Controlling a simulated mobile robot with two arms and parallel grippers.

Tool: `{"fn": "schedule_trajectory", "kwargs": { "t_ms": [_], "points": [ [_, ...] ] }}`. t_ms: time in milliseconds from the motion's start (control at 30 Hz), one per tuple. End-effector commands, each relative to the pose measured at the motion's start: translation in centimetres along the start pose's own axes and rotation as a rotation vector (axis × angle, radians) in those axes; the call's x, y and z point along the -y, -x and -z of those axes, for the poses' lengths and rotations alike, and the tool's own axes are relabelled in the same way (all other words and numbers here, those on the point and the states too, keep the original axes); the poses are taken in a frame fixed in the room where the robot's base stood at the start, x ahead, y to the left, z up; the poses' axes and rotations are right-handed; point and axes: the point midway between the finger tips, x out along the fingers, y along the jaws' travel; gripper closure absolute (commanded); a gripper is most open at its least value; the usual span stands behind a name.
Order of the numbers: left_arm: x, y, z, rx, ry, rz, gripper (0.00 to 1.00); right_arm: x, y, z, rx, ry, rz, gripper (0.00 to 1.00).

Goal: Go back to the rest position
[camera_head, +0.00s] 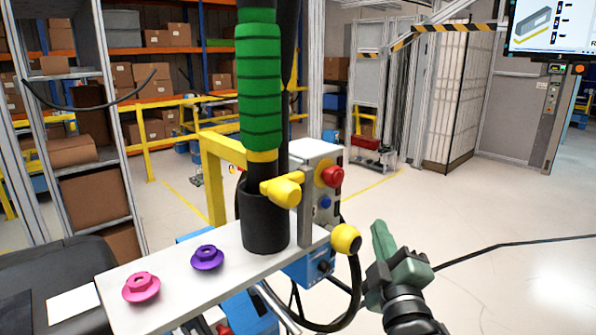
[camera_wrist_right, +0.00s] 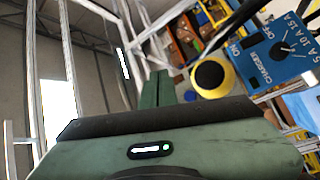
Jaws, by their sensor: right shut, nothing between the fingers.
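My right gripper (camera_head: 381,236) is at the lower right of the head view, green, with its fingers pointing up. It is shut and empty, just right of the yellow knob (camera_head: 346,239) on the end of the workstation and apart from it as far as I can tell. In the right wrist view the closed green fingers (camera_wrist_right: 156,88) stand at the middle, with the yellow and black knob (camera_wrist_right: 211,77) to their right. My left gripper is not in view.
A white shelf plate (camera_head: 222,273) holds a pink knob (camera_head: 141,288), a purple knob (camera_head: 207,257) and a black holder (camera_head: 264,218) with a green-sleeved column (camera_head: 259,85). A control box with a red button (camera_head: 332,175) stands behind. Open floor (camera_head: 500,215) lies to the right.

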Motion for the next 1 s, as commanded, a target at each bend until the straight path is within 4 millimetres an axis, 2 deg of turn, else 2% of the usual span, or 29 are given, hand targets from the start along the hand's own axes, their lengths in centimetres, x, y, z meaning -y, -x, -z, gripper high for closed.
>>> {"fn": "schedule_trajectory", "kwargs": {
  "t_ms": [33,167,200,267,300,400,500,600,900,1000],
  "points": [
    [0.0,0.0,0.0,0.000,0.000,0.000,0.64,2.9,1.3,-2.1,0.059,-0.059,0.085,1.00],
    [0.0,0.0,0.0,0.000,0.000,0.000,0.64,10.1,6.0,-7.3,0.248,-0.240,0.310,1.00],
    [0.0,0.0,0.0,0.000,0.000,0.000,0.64,12.1,7.9,-8.7,0.310,-0.292,0.375,1.00],
    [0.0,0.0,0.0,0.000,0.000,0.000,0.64,15.0,11.0,-10.7,0.411,-0.367,0.469,1.00],
    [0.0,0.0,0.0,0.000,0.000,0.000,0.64,16.6,13.2,-11.8,0.477,-0.414,0.526,1.00],
    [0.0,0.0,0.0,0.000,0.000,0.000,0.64,20.1,18.7,-14.0,0.641,-0.512,0.654,1.00],
    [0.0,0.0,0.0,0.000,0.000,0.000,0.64,22.2,23.6,-15.3,0.780,-0.581,0.747,1.00],
    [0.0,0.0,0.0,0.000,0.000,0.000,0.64,23.6,27.7,-16.1,0.896,-0.630,0.817,1.00],
    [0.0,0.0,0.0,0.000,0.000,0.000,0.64,25.3,38.4,-17.2,1.206,-0.721,0.974,1.00],
    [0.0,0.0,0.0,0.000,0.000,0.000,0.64,28.5,37.7,-18.7,1.204,-0.713,0.976,1.00]
  ]
}}
